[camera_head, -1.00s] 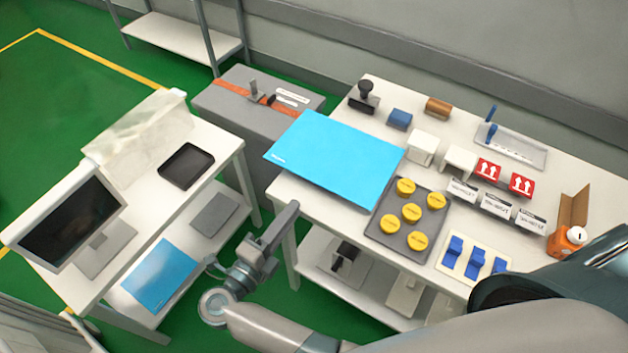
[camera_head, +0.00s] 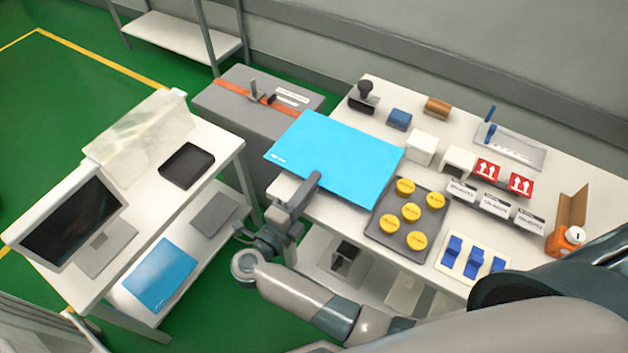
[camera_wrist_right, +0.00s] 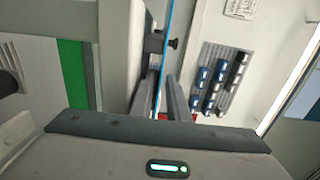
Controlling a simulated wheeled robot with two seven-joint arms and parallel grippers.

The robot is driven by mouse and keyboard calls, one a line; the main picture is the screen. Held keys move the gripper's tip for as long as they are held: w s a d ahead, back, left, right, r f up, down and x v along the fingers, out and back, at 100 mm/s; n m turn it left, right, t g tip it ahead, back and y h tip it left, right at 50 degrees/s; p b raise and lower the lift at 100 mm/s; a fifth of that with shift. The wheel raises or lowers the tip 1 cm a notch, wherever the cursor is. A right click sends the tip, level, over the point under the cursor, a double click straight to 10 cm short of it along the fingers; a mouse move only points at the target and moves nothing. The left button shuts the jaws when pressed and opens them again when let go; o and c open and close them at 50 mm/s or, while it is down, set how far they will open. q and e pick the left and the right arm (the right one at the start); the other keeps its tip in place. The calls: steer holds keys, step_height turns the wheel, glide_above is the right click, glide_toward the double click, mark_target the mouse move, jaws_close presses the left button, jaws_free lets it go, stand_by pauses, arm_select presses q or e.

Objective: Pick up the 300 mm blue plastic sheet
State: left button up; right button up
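A large blue plastic sheet (camera_head: 345,150) lies flat on the right-hand table, its left front edge sticking out past the tabletop. Small white print near its left corner is too small to read. My right gripper (camera_head: 312,182) is at the sheet's front edge. In the right wrist view the blue sheet (camera_wrist_right: 167,35) shows edge-on, as a thin line running between the fingers of my right gripper (camera_wrist_right: 164,88). The fingers stand apart, with a gap visible beside the sheet. My left gripper is not in view.
A second blue sheet (camera_head: 160,275) lies on the left table's lower shelf. A grey tray with yellow round pieces (camera_head: 410,212) stands right of the large sheet. A grey case (camera_head: 225,105) stands behind left. A monitor (camera_head: 70,222) stands on the left table.

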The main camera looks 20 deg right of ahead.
steer(key=shift+w, duration=0.1)
jaws_close()
steer(key=shift+r, duration=0.1)
step_height(320, 180, up, 2)
steer(key=shift+p, duration=0.9)
